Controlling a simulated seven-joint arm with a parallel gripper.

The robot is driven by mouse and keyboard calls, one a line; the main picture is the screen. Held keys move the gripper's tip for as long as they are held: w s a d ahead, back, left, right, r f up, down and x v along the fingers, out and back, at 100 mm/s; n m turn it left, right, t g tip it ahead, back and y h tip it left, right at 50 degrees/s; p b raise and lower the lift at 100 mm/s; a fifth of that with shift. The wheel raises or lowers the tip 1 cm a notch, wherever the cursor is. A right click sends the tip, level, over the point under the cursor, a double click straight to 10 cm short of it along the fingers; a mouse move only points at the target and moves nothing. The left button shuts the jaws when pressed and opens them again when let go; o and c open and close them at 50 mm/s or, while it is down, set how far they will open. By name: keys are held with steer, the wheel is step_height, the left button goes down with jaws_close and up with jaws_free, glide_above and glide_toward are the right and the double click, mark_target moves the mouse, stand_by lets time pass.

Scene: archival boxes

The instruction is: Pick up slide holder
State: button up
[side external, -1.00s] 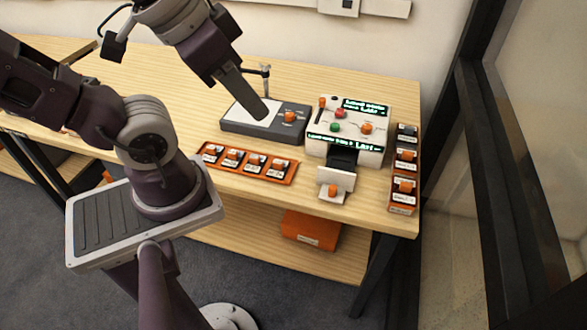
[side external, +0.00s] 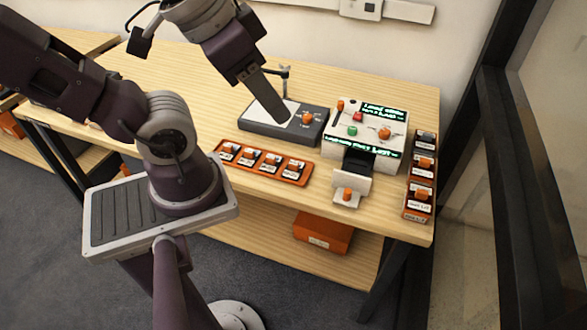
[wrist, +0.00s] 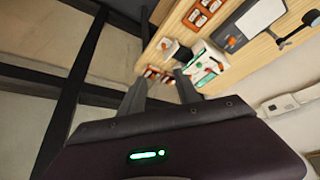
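My gripper (side external: 280,112) hangs over the grey light pad on the table in the side view. Its two fingers stand apart with nothing between them in the wrist view (wrist: 161,92). Several small white-labelled holders with orange knobs (side external: 249,157) sit in a row in an orange tray (side external: 262,173), apart from my gripper. More orange-knobbed pieces stand in a narrow rack (side external: 406,216) at the table's right end. I cannot tell which piece is the slide holder meant.
A white machine (side external: 397,142) with green displays and buttons stands right of the grey light pad (side external: 254,129). A small shelf with an orange knob (side external: 347,195) juts from its front. An orange box (side external: 322,233) sits on the lower shelf.

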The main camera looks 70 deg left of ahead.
steer(key=w+a+f+n+g+y, duration=0.1)
steer(key=w+a+f+n+g, duration=0.1)
steer(key=w+a+f+n, duration=0.25)
steer(key=n+g+h, duration=0.1)
steer(key=n+g, duration=0.3)
steer(key=n, duration=1.8)
glide_above(294, 163)
steer(key=f, duration=1.9)
steer(key=shift+s+f, duration=0.3)
steer(key=shift+n, duration=0.25)
steer(key=f, duration=0.7)
steer(key=shift+w+f, duration=0.2)
steer(key=shift+f, duration=0.15)
steer(key=shift+c, duration=0.5)
jaws_close()
